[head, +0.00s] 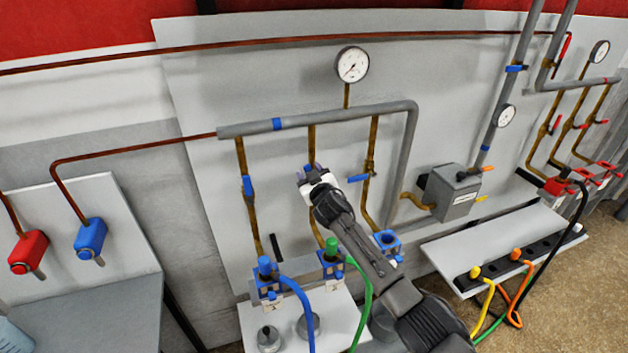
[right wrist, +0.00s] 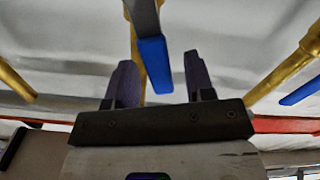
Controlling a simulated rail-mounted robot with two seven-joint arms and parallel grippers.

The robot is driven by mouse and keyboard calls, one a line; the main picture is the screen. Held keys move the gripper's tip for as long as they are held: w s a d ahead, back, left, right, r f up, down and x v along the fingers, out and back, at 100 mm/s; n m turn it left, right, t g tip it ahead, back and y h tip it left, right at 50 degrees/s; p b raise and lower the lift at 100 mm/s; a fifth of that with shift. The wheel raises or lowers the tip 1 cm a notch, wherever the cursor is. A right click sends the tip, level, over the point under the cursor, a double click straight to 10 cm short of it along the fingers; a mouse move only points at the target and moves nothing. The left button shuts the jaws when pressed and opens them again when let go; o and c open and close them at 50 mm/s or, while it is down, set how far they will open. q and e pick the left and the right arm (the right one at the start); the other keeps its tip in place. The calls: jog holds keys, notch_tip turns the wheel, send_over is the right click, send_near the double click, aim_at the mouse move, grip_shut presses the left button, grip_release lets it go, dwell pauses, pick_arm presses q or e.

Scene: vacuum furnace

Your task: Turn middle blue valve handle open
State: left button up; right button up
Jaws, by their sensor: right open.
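The middle blue valve handle (right wrist: 155,64) shows in the right wrist view, with a grey upper part and a blue tip. It runs roughly along the brass pipe behind it, slightly tilted. My right gripper (right wrist: 158,78) is open, one finger on each side of the blue tip, with gaps visible on both sides. In the head view my right gripper (head: 314,174) is at the middle brass pipe (head: 312,138) and hides most of this handle. The left blue handle (head: 248,186) lies along its pipe; the right blue handle (head: 358,178) lies across its pipe. My left gripper is not in view.
A grey header pipe (head: 350,114) with a gauge (head: 352,64) runs above the valves. Blue and green hoses (head: 364,300) rise below, near my right arm. A grey box (head: 450,192) is mounted to the right. Red and blue fittings (head: 90,236) stand left.

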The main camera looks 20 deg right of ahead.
jog(key=s+a+p, duration=0.1)
jog(key=s, duration=1.2)
jog(key=shift+s+p, duration=0.35)
jog(key=shift+s, duration=0.05)
